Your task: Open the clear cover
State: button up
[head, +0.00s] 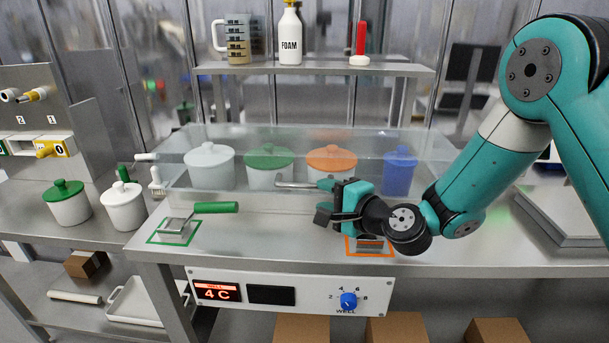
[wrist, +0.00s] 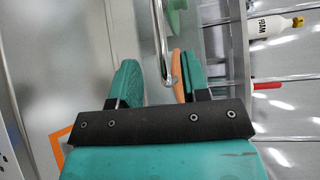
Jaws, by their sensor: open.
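The clear cover (head: 225,136) is a see-through hood on the counter and looks shut over several lidded pots. Its metal bar handle (head: 292,185) runs along the front. My gripper (head: 323,197) is in front of the cover at the right end of the handle, fingers pointing left and inward. In the wrist view the handle (wrist: 160,40) reaches into the gap between the fingers of my gripper (wrist: 156,75). The jaws are apart, with visible room on the left side of the bar. Whether the right finger touches the bar I cannot tell.
Under the cover stand a white pot (head: 209,167), green-lidded (head: 269,162) and orange-lidded (head: 332,160) pots and a blue one (head: 399,172). A green-handled tool (head: 215,208) lies front left. A shelf (head: 315,68) with a foam bottle (head: 290,35) stands behind.

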aim_at(306, 187)
jog(key=p+x, duration=0.2)
jog(key=x, duration=0.4)
jog(key=shift+w+a+f, duration=0.1)
jog(key=shift+w+a, duration=0.15)
jog(key=shift+a, duration=0.05)
grip_shut()
